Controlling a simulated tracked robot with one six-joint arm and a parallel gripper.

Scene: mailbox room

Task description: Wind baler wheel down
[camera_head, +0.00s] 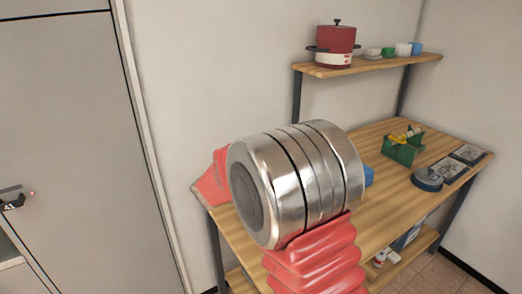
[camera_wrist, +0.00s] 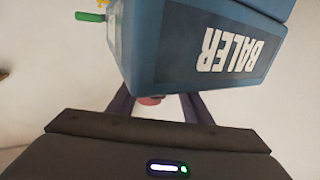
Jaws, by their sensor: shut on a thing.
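The blue baler (camera_wrist: 205,50) fills the upper part of the wrist view, with its white "BALER" lettering upside down. My gripper (camera_wrist: 152,101) reaches in under its edge, its dark fingers on either side of a small reddish piece (camera_wrist: 150,100). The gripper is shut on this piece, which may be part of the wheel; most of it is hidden. A green handle (camera_wrist: 90,16) sticks out at the baler's left side. In the head view my arm hides the gripper, and only a bit of blue (camera_head: 368,176) shows behind the arm.
A wooden workbench (camera_head: 383,215) stands against the wall, with a green caddy (camera_head: 402,150) and a round blue-grey object (camera_head: 427,180) on it. A shelf (camera_head: 385,66) above holds a red pot (camera_head: 335,45). A grey door (camera_head: 65,140) is at the left.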

